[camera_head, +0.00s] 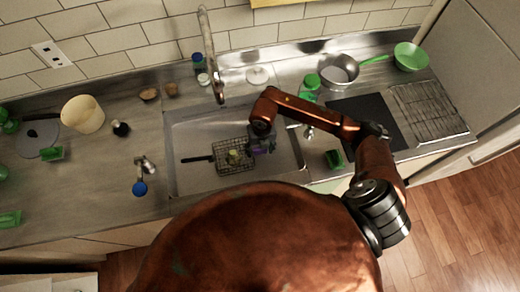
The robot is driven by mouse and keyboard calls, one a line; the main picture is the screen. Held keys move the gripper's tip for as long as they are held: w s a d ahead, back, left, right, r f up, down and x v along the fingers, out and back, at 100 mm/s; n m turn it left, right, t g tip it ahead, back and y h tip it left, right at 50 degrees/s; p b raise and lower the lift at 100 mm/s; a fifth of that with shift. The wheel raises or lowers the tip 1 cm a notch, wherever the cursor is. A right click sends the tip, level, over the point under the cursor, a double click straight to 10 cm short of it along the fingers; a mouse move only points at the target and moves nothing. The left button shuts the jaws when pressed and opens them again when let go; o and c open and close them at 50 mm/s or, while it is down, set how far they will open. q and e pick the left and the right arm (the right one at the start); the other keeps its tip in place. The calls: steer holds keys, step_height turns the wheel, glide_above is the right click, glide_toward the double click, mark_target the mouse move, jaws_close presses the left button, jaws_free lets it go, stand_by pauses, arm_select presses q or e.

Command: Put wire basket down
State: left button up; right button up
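The wire basket (222,168) is a dark wire mesh basket with a dark handle sticking out to its left. My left gripper is not in view.
The faucet (210,50) rises behind the sink. A cream pot (83,115) stands on the left counter. A steel pan (338,70), a green bowl (410,56), a black cooktop (368,122) and a wire rack (428,110) are on the right. Counter left of the sink is partly clear.

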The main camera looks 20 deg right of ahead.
steer(key=shift+o, duration=1.1)
steer(key=shift+r, duration=0.1)
step_height(320, 180, up, 12)
steer(key=shift+d, duration=0.25)
